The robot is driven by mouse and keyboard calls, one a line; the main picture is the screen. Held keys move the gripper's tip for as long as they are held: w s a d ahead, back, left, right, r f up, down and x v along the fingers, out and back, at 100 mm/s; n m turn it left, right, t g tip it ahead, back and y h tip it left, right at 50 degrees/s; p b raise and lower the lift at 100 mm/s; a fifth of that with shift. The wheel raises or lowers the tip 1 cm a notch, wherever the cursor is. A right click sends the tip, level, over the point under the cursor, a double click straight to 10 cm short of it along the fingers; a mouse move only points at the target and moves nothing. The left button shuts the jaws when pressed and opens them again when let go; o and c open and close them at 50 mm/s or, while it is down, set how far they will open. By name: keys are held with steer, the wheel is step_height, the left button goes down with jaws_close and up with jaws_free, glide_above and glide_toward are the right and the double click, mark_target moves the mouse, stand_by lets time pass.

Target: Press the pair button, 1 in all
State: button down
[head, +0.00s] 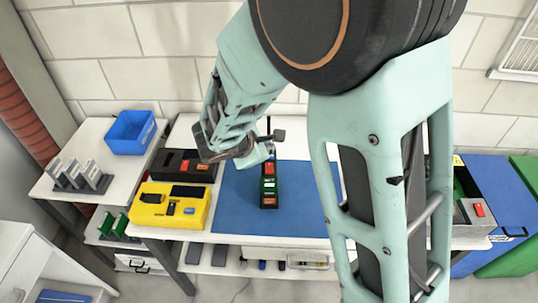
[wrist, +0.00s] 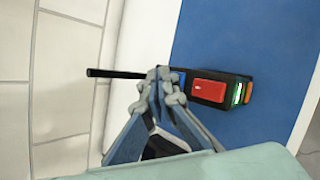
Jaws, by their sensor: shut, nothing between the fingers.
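A black handheld device (head: 269,199) with a red part on top and a green-lit display lies on the blue mat (head: 232,190). In the wrist view the device (wrist: 225,79) shows a large red block (wrist: 208,90), the lit display (wrist: 238,93) and a small blue patch (wrist: 182,78), partly hidden by the fingers. I cannot read which part is the pair button. My gripper (wrist: 163,82) is shut and empty, its fingertips at the device's antenna end, beside the blue patch. I cannot tell whether they touch. In the head view my gripper (head: 269,152) is over the device's far end.
A black rod (wrist: 115,73) sticks out beyond the fingers toward the wall. A yellow device (head: 170,205) and a black case (head: 185,165) stand left of the mat. A blue bin (head: 130,132) is at the back left. My arm hides the mat's right part.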

steer(key=shift+f, duration=0.1)
stand_by(0.3)
steer(key=shift+f+b, duration=0.35)
steer(key=shift+b, duration=0.3)
steer(key=shift+f+b, duration=0.35)
steer(key=shift+b, duration=0.1)
stand_by(0.4)
steer(key=shift+r, duration=0.15)
steer(key=shift+r+p, duration=0.5)
steer(key=shift+r, duration=0.15)
steer(key=shift+r, duration=0.1)
step_height(320, 180, up, 5)
steer(key=p, duration=0.3)
steer(key=shift+p, duration=0.35)
stand_by(0.6)
